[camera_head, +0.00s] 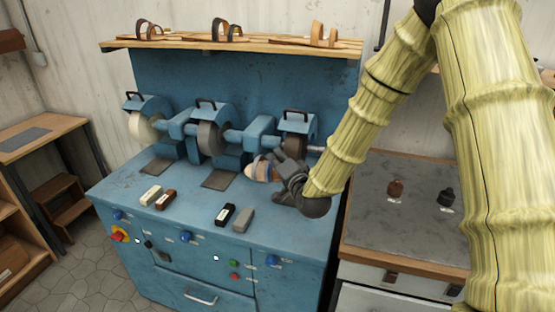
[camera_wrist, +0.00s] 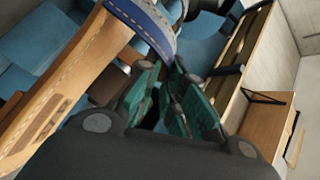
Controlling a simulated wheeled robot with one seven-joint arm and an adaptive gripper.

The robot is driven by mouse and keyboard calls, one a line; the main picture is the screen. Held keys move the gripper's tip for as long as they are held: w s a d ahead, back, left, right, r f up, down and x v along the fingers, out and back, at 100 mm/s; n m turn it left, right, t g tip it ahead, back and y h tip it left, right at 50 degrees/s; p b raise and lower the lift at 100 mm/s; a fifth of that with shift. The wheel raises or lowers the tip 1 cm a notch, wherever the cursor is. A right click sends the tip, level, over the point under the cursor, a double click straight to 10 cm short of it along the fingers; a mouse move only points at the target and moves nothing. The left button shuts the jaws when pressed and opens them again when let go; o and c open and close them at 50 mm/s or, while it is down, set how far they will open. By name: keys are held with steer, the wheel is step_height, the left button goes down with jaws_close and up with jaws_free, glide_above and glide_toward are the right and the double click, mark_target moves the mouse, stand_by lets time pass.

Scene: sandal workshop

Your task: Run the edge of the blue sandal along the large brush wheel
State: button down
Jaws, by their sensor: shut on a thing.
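My gripper (camera_head: 281,168) is shut on the blue sandal (camera_head: 261,171), over the right part of the blue machine's top. In the wrist view the sandal (camera_wrist: 45,103) shows a tan stitched sole and a blue strap, tilted beside the green-padded fingers of my gripper (camera_wrist: 168,92). The grip point is partly hidden. The machine carries a cream wheel (camera_head: 144,127) at left, a grey wheel (camera_head: 211,138) in the middle and a darker wheel (camera_head: 297,146) at right, close behind my gripper. I cannot tell surely which is the large brush wheel, or whether the sandal touches a wheel.
Several small blocks, one of them black (camera_head: 226,215), lie on the machine's front top. A shelf (camera_head: 270,45) with sandals is above. At right, a grey-topped bench (camera_head: 420,180) bears two small bottles. Free space lies between the blocks and the wheels.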

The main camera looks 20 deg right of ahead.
steer(key=shift+s+d, duration=0.5)
steer(key=shift+s, duration=0.05)
stand_by(0.4)
steer(key=shift+s+d, duration=0.15)
steer(key=shift+s+d+r+b, duration=0.15)
steer(key=shift+s+d+b, duration=0.25)
steer(key=shift+d, duration=0.1)
stand_by(0.8)
steer(key=shift+s+a+b, duration=0.15)
steer(key=shift+s+b, duration=0.15)
stand_by(0.9)
steer(key=shift+w, duration=0.2)
stand_by(1.1)
steer(key=shift+s+d, duration=0.5)
steer(key=shift+d, duration=0.3)
steer(key=shift+s+d, duration=0.45)
steer(key=shift+d, duration=0.3)
stand_by(1.5)
